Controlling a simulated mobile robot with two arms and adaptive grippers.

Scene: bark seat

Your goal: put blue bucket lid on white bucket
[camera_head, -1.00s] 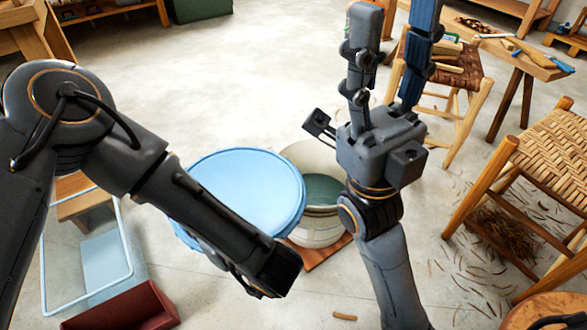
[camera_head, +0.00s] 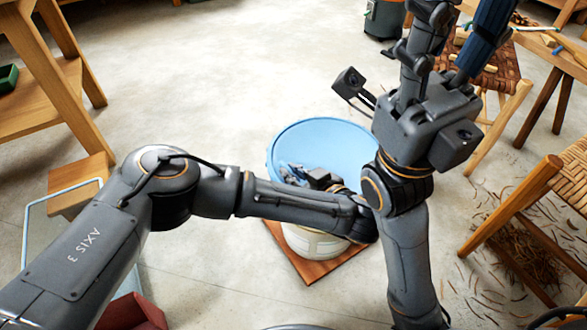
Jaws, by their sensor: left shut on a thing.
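The blue bucket lid (camera_head: 318,143) is a wide round disc. My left gripper (camera_head: 305,178) is shut on it near its front rim; the finger contact is partly hidden by the gripper itself. The white bucket (camera_head: 314,243) stands below the lid, and only its lower front shows under my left forearm. The lid covers the bucket's mouth from this view. I cannot tell whether it touches the rim or is level with it. My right gripper (camera_head: 458,30) points upward to the right of the lid, its fingers apart and empty.
The bucket stands on a reddish-brown board (camera_head: 292,262). A woven stool (camera_head: 545,200) and a workbench with tools (camera_head: 565,50) are on the right. A wooden bench (camera_head: 60,95) is at left. A dark red box (camera_head: 132,312) is at lower left. Floor behind the lid is clear.

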